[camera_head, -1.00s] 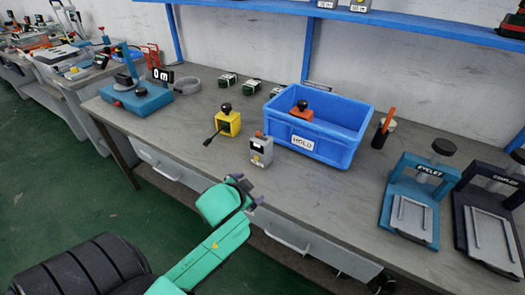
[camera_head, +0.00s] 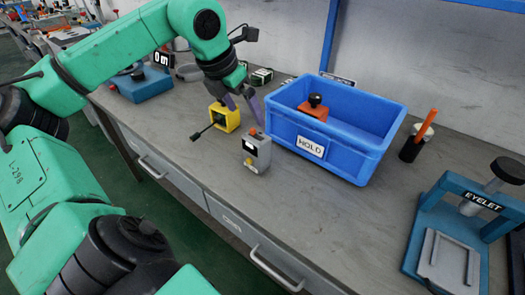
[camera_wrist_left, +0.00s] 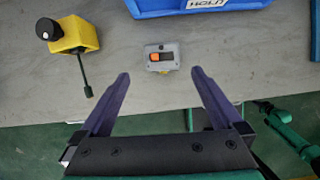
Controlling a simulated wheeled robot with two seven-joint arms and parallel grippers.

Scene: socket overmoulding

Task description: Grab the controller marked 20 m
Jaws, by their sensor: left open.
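A grey box-shaped controller (camera_head: 257,152) with an orange switch on top stands upright on the bench, in front of the blue bin. Its front label is too small to read. In the left wrist view the grey controller (camera_wrist_left: 162,57) is seen from above, just beyond the fingertips and between their lines. A yellow controller (camera_head: 226,117) with a black knob and a short cable stands to its left. An orange controller (camera_head: 313,108) with a black knob is in the bin. My left gripper (camera_head: 247,113) is open and empty, just above and behind the grey controller. My right gripper is not seen.
The blue bin (camera_head: 311,146) marked HOLD stands right beside the grey controller. Farther right are a dark cup (camera_head: 410,148) with an orange-handled tool and the EYELET press (camera_head: 448,232). A blue device (camera_head: 146,86) sits at the left. The bench front is clear.

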